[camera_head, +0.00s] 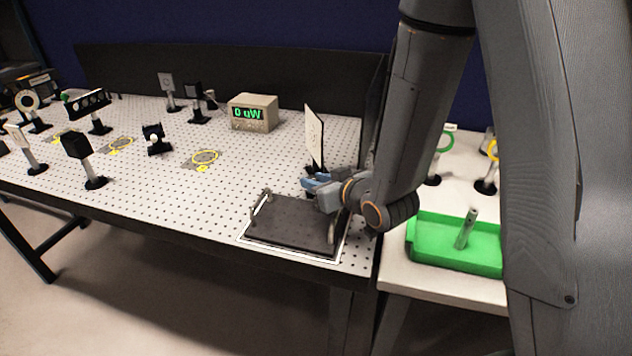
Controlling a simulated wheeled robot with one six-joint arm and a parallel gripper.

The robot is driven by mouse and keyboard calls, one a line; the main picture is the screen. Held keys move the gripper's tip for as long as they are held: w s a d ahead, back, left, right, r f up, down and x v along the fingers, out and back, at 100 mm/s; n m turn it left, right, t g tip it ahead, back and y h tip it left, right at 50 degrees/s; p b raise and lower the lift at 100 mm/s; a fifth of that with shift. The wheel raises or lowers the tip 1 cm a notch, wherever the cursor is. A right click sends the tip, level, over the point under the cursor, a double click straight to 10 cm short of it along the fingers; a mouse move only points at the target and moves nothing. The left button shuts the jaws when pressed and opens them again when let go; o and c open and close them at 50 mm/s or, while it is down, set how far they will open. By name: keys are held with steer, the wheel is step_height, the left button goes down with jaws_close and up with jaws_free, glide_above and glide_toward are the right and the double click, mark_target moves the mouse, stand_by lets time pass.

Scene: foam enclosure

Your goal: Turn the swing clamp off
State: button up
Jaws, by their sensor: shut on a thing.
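A dark flat plate (290,228) lies in a white-edged frame at the front right of the perforated table. Small metal clamp pieces stand at its edges: one at the left (254,214), one at the back left (268,197) and one at the front right (331,233). My gripper (312,183), with blue fingers, is low at the plate's back right corner, pointing left. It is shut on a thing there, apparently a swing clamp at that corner. The fingers and wrist hide the held part, so its angle cannot be told.
A white upright card (314,137) on a black mount stands right behind my gripper. A meter reading "0 uW" (253,113) and several optics on posts stand farther back and left. A dark wall (376,115) borders the right. A green tray (455,255) sits on a side table.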

steer(key=shift+w+r, duration=0.15)
steer(key=o, duration=1)
steer(key=shift+a, duration=0.1)
steer(key=shift+o, duration=0.2)
steer(key=p+v, duration=0.1)
steer(key=v, duration=0.2)
steer(key=shift+s, duration=0.25)
steer(key=p+v, duration=0.4)
steer(key=p, duration=0.3)
steer(key=shift+s+d+p, duration=0.15)
steer(key=shift+d+p, duration=0.15)
